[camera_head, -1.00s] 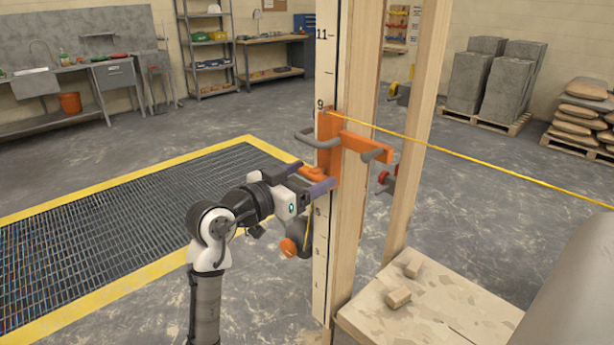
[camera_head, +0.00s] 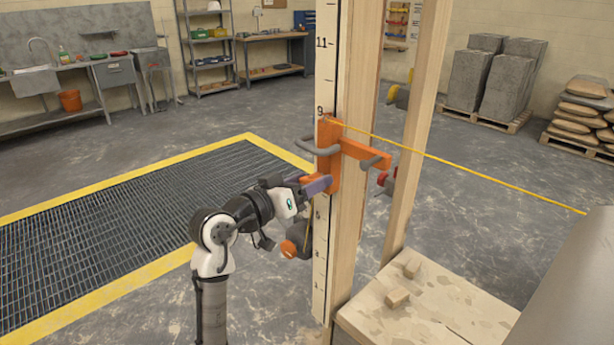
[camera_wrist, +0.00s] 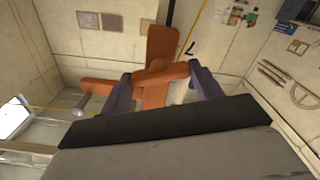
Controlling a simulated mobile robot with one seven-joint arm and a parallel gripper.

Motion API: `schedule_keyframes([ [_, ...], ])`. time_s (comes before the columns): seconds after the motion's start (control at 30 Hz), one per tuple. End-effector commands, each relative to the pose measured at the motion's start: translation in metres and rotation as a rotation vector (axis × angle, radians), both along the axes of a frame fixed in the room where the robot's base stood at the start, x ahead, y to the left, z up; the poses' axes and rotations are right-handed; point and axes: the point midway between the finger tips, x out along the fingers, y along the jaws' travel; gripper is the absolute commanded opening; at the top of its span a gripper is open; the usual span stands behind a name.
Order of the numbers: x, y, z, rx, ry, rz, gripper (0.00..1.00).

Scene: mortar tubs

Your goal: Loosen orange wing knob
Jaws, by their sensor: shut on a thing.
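The orange wing knob (camera_wrist: 158,75) sits between my two purple fingers in the wrist view, low on the orange clamp bracket (camera_wrist: 163,42). In the head view the bracket (camera_head: 329,155) is on the marked white board (camera_head: 321,250), a little below the 9. My gripper (camera_head: 320,184) is shut on the wing knob there. The near finger hides most of the knob. My gripper also shows in the wrist view (camera_wrist: 160,80), with one finger on each side of the knob.
A yellow line (camera_head: 460,162) runs from the bracket to the right. A grey handle (camera_head: 312,145) sticks out left above my gripper. Wooden posts (camera_head: 410,150) stand right of the board. A platform with small blocks (camera_head: 430,310) is at lower right.

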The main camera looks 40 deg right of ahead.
Motion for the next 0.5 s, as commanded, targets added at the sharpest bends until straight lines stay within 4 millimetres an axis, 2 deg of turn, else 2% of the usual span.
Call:
schedule_keyframes([
  [0.5, 0.001, 0.0002, 0.0029, -0.039, 0.493, 0.0, 0.41],
])
